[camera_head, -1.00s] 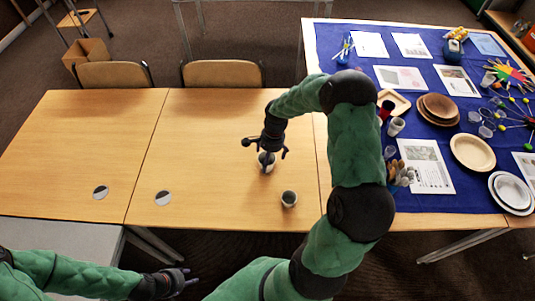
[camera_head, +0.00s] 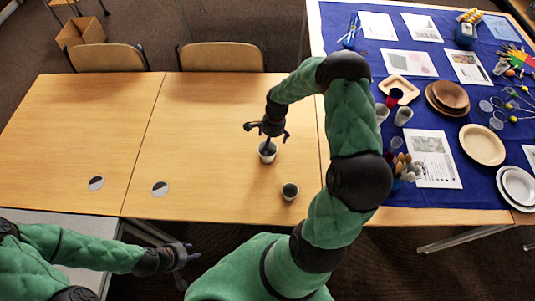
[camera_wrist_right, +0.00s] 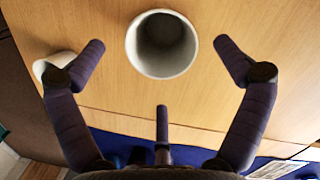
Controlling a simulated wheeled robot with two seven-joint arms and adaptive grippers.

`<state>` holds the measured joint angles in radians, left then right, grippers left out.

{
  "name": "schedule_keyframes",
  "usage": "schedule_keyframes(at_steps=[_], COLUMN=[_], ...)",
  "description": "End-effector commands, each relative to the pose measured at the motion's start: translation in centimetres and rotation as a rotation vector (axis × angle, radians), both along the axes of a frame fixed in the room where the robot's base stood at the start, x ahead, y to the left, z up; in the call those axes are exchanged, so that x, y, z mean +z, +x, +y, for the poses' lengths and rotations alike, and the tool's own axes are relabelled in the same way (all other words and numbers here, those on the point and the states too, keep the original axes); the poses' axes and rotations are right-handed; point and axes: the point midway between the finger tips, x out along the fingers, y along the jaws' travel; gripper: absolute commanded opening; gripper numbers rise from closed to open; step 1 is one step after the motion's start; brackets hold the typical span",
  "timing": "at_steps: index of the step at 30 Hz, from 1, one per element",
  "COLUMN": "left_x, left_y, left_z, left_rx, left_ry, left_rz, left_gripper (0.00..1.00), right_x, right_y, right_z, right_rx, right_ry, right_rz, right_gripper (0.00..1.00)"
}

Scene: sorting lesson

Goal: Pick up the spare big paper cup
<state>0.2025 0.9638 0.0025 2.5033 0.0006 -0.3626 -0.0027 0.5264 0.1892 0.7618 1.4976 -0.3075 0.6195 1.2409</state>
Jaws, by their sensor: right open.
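A white paper cup (camera_head: 267,156) stands upright on the wooden table, directly below my right gripper (camera_head: 266,135). In the right wrist view this cup (camera_wrist_right: 162,70) lies between the spread fingertips, mouth facing the camera and empty inside. The right gripper is open, with nothing held; I cannot tell whether a finger touches the cup. A second white cup (camera_head: 289,194) with a dark inside stands nearer to me and to the right; it shows partly behind a finger in the right wrist view (camera_wrist_right: 48,62). My left gripper (camera_head: 188,270) is empty with fingers apart, in front of the table edge.
At right, a blue cloth (camera_head: 440,95) carries plates, cups, papers and craft items. Two chairs (camera_head: 220,57) stand behind.

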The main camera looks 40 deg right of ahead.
Motion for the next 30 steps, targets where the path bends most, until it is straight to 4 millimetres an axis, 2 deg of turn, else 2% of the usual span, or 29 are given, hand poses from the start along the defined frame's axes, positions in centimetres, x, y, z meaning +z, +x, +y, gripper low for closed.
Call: schedule_keyframes(at_steps=[9,17,18,19,24,30], left_x=[-1.0,-1.0,-1.0,-1.0,-1.0,-1.0], left_y=[0.0,0.0,0.0,0.0,0.0,0.0], left_z=[0.0,0.0,0.0,0.0,0.0,0.0], left_rx=[0.0,0.0,0.0,0.0,0.0,0.0], left_ry=[0.0,0.0,0.0,0.0,0.0,0.0], left_rz=[0.0,0.0,0.0,0.0,0.0,0.0], left_gripper=[0.4,0.4,0.4,0.4,0.4,0.4], right_x=[-4.1,-4.6,-4.6,-4.6,-4.6,-4.6], right_y=[0.2,0.3,0.3,0.3,0.3,0.3], right_z=[1.0,1.0,1.0,1.0,1.0,1.1], right_rx=[0.0,0.0,0.0,0.0,0.001,0.001], right_ry=[0.003,0.001,0.001,0.001,0.001,0.001], right_rz=[0.003,0.0,0.0,0.0,0.0,0.0], right_gripper=[0.99,0.99,0.97,0.88,0.6,0.58])
